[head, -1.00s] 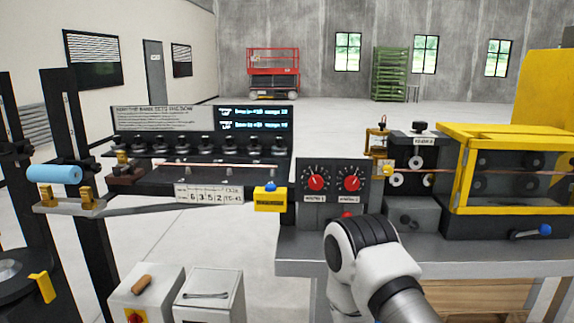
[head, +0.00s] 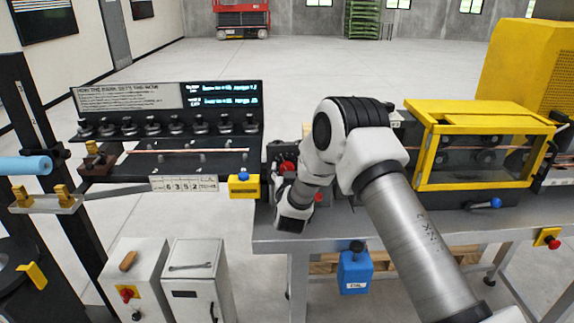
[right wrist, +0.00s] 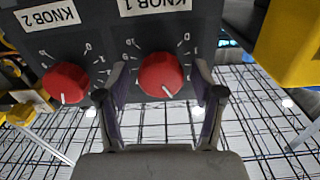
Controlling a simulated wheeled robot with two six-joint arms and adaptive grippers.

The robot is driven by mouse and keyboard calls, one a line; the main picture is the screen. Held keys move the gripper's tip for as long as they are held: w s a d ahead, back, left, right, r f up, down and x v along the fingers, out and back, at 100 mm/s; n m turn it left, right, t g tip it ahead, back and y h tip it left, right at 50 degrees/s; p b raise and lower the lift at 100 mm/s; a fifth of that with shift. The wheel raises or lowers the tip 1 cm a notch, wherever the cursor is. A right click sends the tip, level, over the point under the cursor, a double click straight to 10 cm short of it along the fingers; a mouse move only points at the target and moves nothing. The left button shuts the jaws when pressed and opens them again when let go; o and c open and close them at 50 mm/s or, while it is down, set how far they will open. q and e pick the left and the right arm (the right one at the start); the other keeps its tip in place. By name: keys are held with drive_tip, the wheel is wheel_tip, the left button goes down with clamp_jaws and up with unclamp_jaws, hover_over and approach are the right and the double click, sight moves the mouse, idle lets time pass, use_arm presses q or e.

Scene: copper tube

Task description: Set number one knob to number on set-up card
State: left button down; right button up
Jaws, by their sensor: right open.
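The knob 1 (right wrist: 160,75) is a red dial under a "KNOB 1" label in the right wrist view, its white pointer aimed down and slightly right. My right gripper (right wrist: 160,90) is open, one finger on each side of this knob; I cannot tell whether they touch it. In the head view, my right arm hides most of the knob panel; a red dial (head: 288,166) shows beside it. A second red dial, knob 2 (right wrist: 66,83), is to the left in the wrist view. The white card (head: 184,184) with several digits, seemingly 6 3 5 2, hangs below the roller bank. My left gripper is out of view.
A yellow box with a blue button (head: 244,186) is left of the knob panel. A yellow-framed guard (head: 428,150) stands to the right on the grey bench (head: 400,232). A black board with a lit display (head: 222,95) stands behind the rollers.

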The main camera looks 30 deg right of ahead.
drive_tip(key=shift+s+r, duration=0.15)
drive_tip(key=shift+a, duration=0.1)
drive_tip(key=c, duration=1.1)
drive_tip(key=shift+c, duration=0.2)
drive_tip(key=shift+f+m+b, duration=0.25)
drive_tip(key=shift+m+b, duration=0.15)
drive_tip(key=shift+b, duration=0.6)
drive_tip(key=m+b, duration=0.8)
drive_tip(key=b, duration=0.3)
drive_tip(key=shift+f+b, duration=0.1)
drive_tip(key=shift+b, duration=0.3)
drive_tip(key=shift+m+b, duration=0.7)
drive_tip(key=shift+b, duration=0.15)
drive_tip(key=shift+r+m, duration=0.25)
drive_tip(key=shift+m, duration=0.05)
